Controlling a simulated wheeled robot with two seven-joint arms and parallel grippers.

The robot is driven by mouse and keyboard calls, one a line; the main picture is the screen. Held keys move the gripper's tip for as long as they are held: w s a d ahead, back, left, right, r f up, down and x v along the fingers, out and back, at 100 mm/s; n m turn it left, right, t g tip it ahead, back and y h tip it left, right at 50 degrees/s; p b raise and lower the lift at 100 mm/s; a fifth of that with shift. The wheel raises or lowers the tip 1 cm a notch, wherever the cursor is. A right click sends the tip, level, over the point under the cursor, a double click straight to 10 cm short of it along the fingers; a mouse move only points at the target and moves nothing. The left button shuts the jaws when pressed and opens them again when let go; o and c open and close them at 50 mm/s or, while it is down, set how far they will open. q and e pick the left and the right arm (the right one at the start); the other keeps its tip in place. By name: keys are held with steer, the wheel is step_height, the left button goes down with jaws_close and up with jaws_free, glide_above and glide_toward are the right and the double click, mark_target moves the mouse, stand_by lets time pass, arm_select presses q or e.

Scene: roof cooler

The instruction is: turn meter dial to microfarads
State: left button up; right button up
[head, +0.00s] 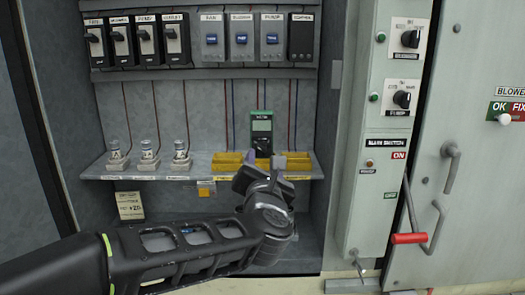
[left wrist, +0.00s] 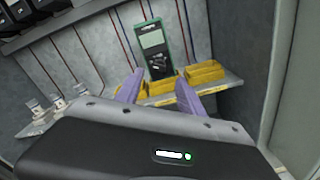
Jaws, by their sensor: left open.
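The green meter (head: 262,130) stands upright at the back of the shelf, with a grey screen and a black dial (head: 262,146) on its lower half. In the left wrist view the meter (left wrist: 153,42) and its dial (left wrist: 158,71) show ahead of the fingers; I cannot read the dial's setting. My left gripper (head: 258,172) is in front of the shelf, below and in front of the meter. In the left wrist view its two purple-grey fingers (left wrist: 160,90) are apart with nothing between them, short of the meter. My right gripper is not in view.
Yellow bins (head: 298,161) flank the meter on the shelf (head: 203,160). Several glass-topped parts (head: 148,155) stand on the shelf at left. Switches and breakers (head: 241,38) line the wall above. A panel with knobs (head: 402,99) and a red-handled lever (head: 408,238) are at right.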

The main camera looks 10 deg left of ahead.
mark_target(262, 149)
arm_select(q)
steer(key=p+x, duration=0.2)
steer(key=x, duration=0.4)
steer(key=shift+w+a, duration=0.2)
steer(key=shift+w, duration=0.45)
jaws_close()
